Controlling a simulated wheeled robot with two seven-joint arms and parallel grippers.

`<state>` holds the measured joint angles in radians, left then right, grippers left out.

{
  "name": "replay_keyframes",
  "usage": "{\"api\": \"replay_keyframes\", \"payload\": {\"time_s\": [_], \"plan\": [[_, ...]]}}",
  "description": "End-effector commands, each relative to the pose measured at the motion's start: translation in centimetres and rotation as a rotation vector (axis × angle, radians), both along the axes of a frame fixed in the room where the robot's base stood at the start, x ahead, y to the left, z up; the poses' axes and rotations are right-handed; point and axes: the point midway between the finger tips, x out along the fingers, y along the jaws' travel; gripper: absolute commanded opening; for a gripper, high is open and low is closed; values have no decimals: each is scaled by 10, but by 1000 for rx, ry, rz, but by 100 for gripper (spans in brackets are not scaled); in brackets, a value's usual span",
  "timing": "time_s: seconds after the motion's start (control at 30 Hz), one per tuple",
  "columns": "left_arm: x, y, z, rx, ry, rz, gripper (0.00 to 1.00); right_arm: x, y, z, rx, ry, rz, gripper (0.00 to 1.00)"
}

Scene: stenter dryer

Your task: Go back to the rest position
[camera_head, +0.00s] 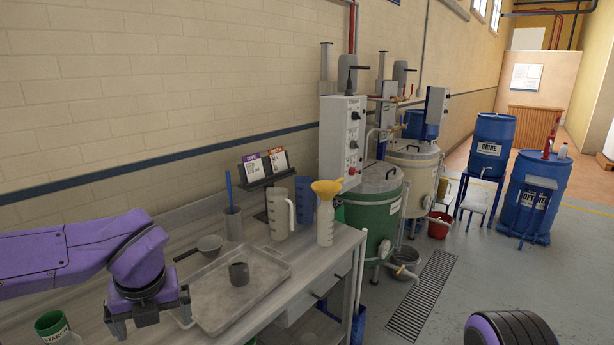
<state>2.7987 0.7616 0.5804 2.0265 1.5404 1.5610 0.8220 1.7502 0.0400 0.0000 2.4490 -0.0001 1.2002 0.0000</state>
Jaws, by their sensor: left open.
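My left arm comes in from the left, purple, and its dark grey gripper (147,316) hangs over the front left of the metal bench. The gripper is open, with nothing seen between its fingers. It is just left of a metal tray (262,304) that holds a small dark cup (239,273). My right gripper is not in view. A rounded purple and black part at the bottom right is mine.
On the bench (333,257) stand a green container (52,326), a scoop (209,243), a grey jug (280,213), a blue jug (305,200) and a bottle with a yellow funnel (326,217). Green (371,213) and cream vats, blue drums and a floor drain (421,295) lie beyond.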

Motion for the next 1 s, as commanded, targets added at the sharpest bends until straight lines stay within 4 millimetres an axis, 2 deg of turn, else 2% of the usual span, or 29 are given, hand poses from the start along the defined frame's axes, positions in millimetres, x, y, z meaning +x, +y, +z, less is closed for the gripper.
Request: {"api": "replay_keyframes", "payload": {"time_s": [0.17,0.27,0.37,0.47,0.5,0.57,0.6,0.67,0.7,0.77,0.8,0.9,1.0], "plan": [[21,26,-32,298,-31,-331,100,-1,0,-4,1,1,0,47],[31,39,-67,512,11,-589,100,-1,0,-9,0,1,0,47],[33,46,-121,756,117,-943,100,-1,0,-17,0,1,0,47],[20,45,-191,964,266,-1377,100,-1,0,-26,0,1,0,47],[9,42,-220,1021,325,-1551,100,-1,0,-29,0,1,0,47],[-12,37,-261,1077,401,-1796,100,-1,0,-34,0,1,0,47],[-29,33,-286,1095,441,-1949,100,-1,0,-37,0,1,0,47],[-58,29,-321,1098,494,-2159,100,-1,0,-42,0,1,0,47],[-79,27,-343,1085,521,-2291,100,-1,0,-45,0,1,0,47],[-114,26,-372,1043,554,-2463,100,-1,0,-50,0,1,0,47],[-138,27,-389,1004,571,-2561,100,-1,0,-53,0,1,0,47],[-192,33,-421,889,626,-2732,100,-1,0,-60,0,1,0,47],[-229,41,-440,790,685,-2816,100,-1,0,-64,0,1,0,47]]}}
